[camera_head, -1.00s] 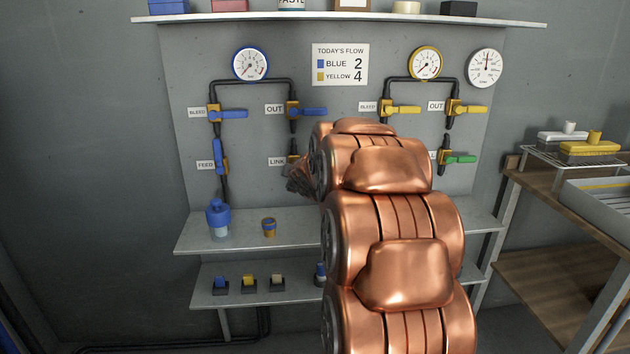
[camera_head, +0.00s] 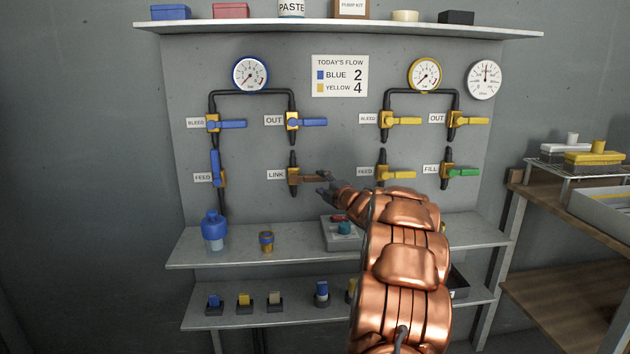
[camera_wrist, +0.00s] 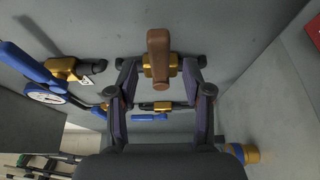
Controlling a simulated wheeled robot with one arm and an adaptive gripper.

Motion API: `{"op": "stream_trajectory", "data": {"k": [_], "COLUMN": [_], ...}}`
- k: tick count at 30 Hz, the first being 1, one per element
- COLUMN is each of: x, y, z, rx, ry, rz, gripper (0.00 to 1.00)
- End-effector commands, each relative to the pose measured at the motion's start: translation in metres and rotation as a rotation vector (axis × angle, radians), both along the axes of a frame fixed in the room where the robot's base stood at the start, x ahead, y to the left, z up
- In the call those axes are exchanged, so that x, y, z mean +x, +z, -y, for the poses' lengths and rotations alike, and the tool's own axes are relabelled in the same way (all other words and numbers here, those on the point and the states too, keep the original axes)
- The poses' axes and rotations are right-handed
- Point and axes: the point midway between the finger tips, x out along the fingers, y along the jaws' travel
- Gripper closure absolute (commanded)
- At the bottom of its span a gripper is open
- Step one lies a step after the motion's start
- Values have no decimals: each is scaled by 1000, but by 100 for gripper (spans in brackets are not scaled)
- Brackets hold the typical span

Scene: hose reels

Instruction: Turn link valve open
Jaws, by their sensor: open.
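The link valve (camera_head: 293,176) is on the wall panel beside the LINK label, with a yellow-brass body between dark pipe ends. Its brown handle (camera_head: 311,176) points horizontally to the right. My gripper (camera_head: 327,187) is at the free end of the handle, its fingers partly hidden by my copper arm. In the wrist view the brown handle (camera_wrist: 158,50) stands out between the two open fingers of my gripper (camera_wrist: 161,76), with a visible gap on each side. I see no contact between fingers and handle.
The blue OUT valve (camera_head: 308,121) is above and the blue FEED valve (camera_head: 216,168) is to the left. The yellow FEED valve (camera_head: 396,174) is to the right.

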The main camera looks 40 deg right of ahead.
Motion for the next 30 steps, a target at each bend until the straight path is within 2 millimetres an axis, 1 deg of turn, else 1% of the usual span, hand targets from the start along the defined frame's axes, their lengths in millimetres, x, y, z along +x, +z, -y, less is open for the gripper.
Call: {"op": "stream_trajectory", "data": {"k": [3, 6, 12, 17, 25, 26, 30], "x": [16, 26, 41, 46, 47, 47, 47], "y": [0, 1, 0, 1, 1, 1, 1], "z": [4, 6, 10, 11, 12, 12, 12], "rx": [-2, -1, 0, -1, 1, 1, 1], "ry": [1, 1, 1, 1, 0, 0, 0], "rz": [0, 2, 1, 2, 1, 1, 1], "gripper": [50, 50, 50, 50, 50, 51, 66]}}
